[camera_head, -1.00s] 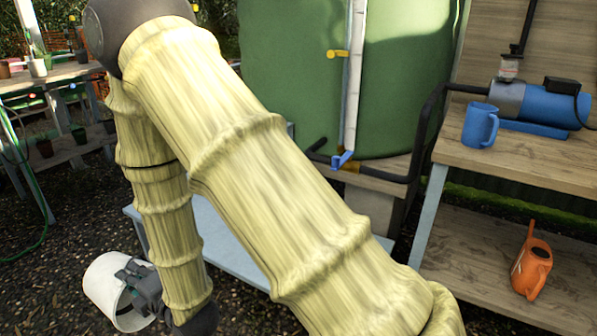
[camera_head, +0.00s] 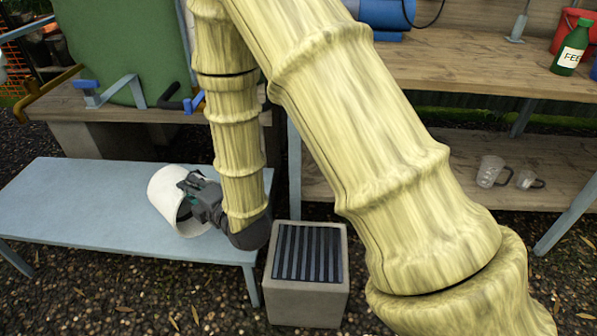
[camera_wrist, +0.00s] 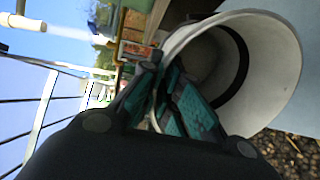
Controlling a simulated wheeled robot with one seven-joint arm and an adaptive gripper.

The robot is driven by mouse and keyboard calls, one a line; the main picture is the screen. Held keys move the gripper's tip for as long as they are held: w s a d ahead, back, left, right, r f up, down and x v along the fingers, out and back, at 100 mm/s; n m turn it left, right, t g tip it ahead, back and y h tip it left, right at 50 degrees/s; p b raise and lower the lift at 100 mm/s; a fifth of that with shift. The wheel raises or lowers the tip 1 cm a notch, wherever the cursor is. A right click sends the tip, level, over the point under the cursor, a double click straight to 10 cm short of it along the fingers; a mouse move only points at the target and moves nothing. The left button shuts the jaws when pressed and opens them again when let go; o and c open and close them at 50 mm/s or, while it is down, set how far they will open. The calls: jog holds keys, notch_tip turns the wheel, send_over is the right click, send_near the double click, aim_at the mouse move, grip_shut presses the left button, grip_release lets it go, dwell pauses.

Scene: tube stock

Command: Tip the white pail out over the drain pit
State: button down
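The white pail (camera_head: 168,192) is held tilted, nearly on its side, and shows against the right part of the blue-grey bench. My gripper (camera_head: 192,195) is shut on its rim, with a finger on each side of the wall in the wrist view (camera_wrist: 168,100). The pail's mouth (camera_wrist: 285,50) faces the wrist camera. A dark band shows inside, and I cannot tell whether it holds anything. A concrete box with a dark slatted grate, seemingly the drain pit (camera_head: 310,300), stands on the gravel to the right of and below the pail.
The blue-grey bench (camera_head: 70,205) lies left of the grated box. A wooden shelf unit (camera_head: 460,75) stands behind at right, with clear jugs (camera_head: 490,172) on its lower board. A green tank (camera_head: 115,45) is at the back left. Gravel is open in front.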

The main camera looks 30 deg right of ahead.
jog(key=shift+n+g+y, duration=0.7)
jog(key=shift+y, duration=0.1)
jog(key=d, duration=0.1)
jog(key=d+r+p, duration=0.1)
jog(key=w+d+r, duration=0.1)
jog(key=d, duration=0.1)
jog(key=shift+d+p, duration=0.1)
jog(key=shift+p, duration=0.2)
jog(key=s+d+f+n+g+y+p, duration=0.1)
jog(key=s+d+n+g+p, duration=0.2)
jog(key=d, duration=0.4)
jog(key=s+d+f+n+g+y+p, duration=0.1)
jog(key=s+d+n+g+y+p, duration=0.1)
jog(key=s+d+g, duration=0.4)
jog(key=w+a+f+g+h+p, duration=0.5)
jog(key=h+p, duration=0.6)
jog(key=p, duration=0.9)
jog(key=shift+w+a+f+n, duration=0.2)
jog(key=shift+w+f+n, duration=0.25)
jog(key=shift+f, duration=0.45)
